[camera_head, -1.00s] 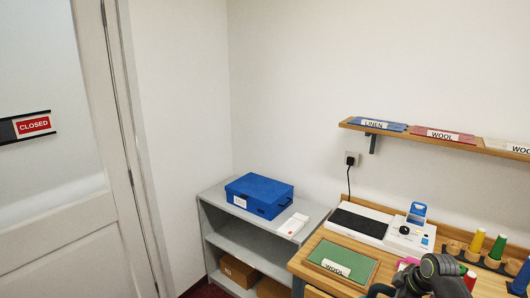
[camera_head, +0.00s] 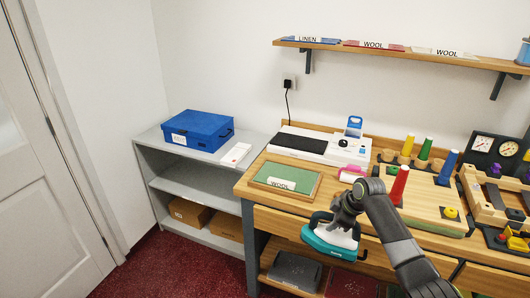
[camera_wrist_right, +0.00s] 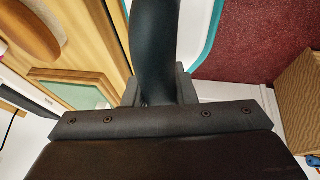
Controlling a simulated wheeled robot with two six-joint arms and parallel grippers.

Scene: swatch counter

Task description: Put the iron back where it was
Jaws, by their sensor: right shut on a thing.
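The iron (camera_head: 330,241), teal and white with a dark handle, hangs in front of the counter's left drawer. My right gripper (camera_head: 341,217) is shut on its handle, at the end of my dark arm. In the right wrist view the black handle (camera_wrist_right: 155,40) stands between the two fingers, with part of the white body and its teal edge (camera_wrist_right: 212,40) beyond. Most of the iron's underside is hidden. My left gripper is in neither view.
The wooden counter (camera_head: 243,187) holds a green WOOL swatch board (camera_head: 290,174), a white device with a black pad (camera_head: 312,157), and coloured cones including a red one (camera_head: 399,184). A grey shelf (camera_head: 150,143) with a blue box (camera_head: 198,130) stands left. Its middle level looks clear.

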